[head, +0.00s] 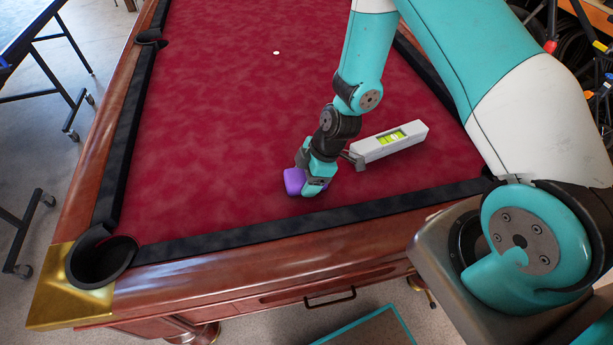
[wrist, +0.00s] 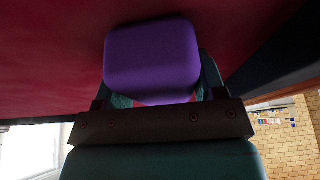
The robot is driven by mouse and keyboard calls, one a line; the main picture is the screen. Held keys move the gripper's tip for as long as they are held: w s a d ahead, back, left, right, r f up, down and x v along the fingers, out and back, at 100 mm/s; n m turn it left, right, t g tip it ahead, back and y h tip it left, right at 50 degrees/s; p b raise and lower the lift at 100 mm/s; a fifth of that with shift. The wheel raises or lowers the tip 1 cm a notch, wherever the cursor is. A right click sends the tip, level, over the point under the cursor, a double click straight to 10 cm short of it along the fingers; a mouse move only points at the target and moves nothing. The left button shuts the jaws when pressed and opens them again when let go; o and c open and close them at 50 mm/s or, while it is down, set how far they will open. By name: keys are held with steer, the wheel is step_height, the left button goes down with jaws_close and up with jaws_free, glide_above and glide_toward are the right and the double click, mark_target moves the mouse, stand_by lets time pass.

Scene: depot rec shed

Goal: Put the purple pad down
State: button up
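The purple pad (head: 294,181) is a small rounded block at the near part of the red pool table (head: 220,120). My gripper (head: 308,184) is at the pad, low over the cloth. In the wrist view the pad (wrist: 152,58) sits between the two teal fingers (wrist: 160,90), which reach along its sides. The fingers appear closed on it. I cannot tell whether the pad's underside touches the cloth.
A small white ball (head: 276,53) is farther back. The dark near cushion (head: 300,221) and corner pocket (head: 103,262) are close. The cloth on the left is clear.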

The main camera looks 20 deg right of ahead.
steer(key=o, duration=0.4)
steer(key=b+v, duration=0.1)
steer(key=v, duration=1.1)
steer(key=shift+a+b, duration=0.15)
steer(key=shift+b, duration=0.15)
steer(key=s+a+r+m, duration=0.2)
steer(key=a+r, duration=0.1)
steer(key=r, duration=0.3)
steer(key=s+a+r+m, duration=0.1)
steer(key=s+a+r, duration=0.2)
steer(key=r, duration=0.2)
steer(key=s+a+r+m, duration=0.3)
steer(key=s+r+m, duration=0.2)
steer(key=s+r, duration=0.5)
steer(key=s, duration=0.3)
steer(key=shift+m+g, duration=0.4)
steer(key=shift+s+a+r, duration=0.1)
steer(key=shift+a, duration=0.05)
